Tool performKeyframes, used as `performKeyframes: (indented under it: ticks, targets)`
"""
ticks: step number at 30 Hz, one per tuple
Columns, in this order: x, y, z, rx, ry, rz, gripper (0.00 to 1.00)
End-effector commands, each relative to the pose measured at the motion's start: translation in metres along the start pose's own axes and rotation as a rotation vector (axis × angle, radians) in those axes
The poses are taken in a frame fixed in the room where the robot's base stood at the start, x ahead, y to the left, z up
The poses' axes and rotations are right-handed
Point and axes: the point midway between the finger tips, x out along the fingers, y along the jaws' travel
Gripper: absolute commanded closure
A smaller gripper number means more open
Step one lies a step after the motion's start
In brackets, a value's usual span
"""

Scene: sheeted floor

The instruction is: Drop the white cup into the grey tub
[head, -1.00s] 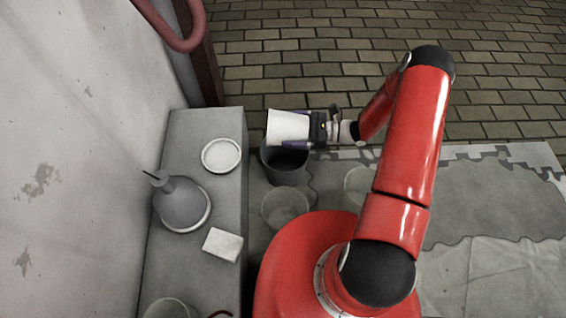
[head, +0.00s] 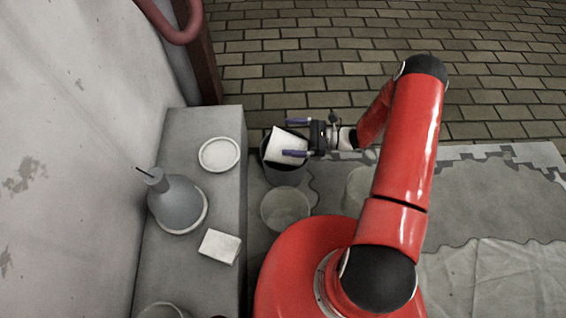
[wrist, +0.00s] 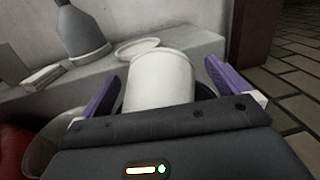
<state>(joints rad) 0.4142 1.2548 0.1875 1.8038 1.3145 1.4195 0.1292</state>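The white cup (head: 286,147) is tilted in the mouth of the grey tub (head: 284,176), below and between my fingers. It also shows in the wrist view (wrist: 160,82), with a gap to each purple finger. My gripper (head: 296,138) is open over the tub's right side, its fingers pointing left. In the wrist view (wrist: 160,90) the fingers are spread wide. The tub's dark rim shows partly behind the cup; whether the cup touches the bottom is hidden.
A grey ledge along the wall holds a white dish (head: 219,155), a grey flask-like vessel (head: 177,204) and a white block (head: 220,246). A translucent bucket (head: 285,208) stands in front of the tub. Another pale bucket (head: 360,187) is partly behind my arm.

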Motion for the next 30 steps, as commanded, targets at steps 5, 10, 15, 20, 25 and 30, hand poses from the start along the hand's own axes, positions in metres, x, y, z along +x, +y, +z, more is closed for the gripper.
performKeyframes:
  ticks: [5,10,15,20,25,30]
  targets:
    - [-0.012,-0.001,0.000,-0.001,0.001,-0.003,0.00]
    - [-0.042,-0.001,0.000,-0.001,0.001,-0.005,0.00]
    - [-0.067,-0.001,0.000,-0.001,0.000,-0.002,0.00]
    - [-0.078,0.000,0.000,0.000,0.000,-0.001,0.00]
    - [-0.079,0.000,0.000,0.000,0.000,0.000,0.00]
    - [-0.078,0.000,0.000,0.000,0.000,0.000,0.00]
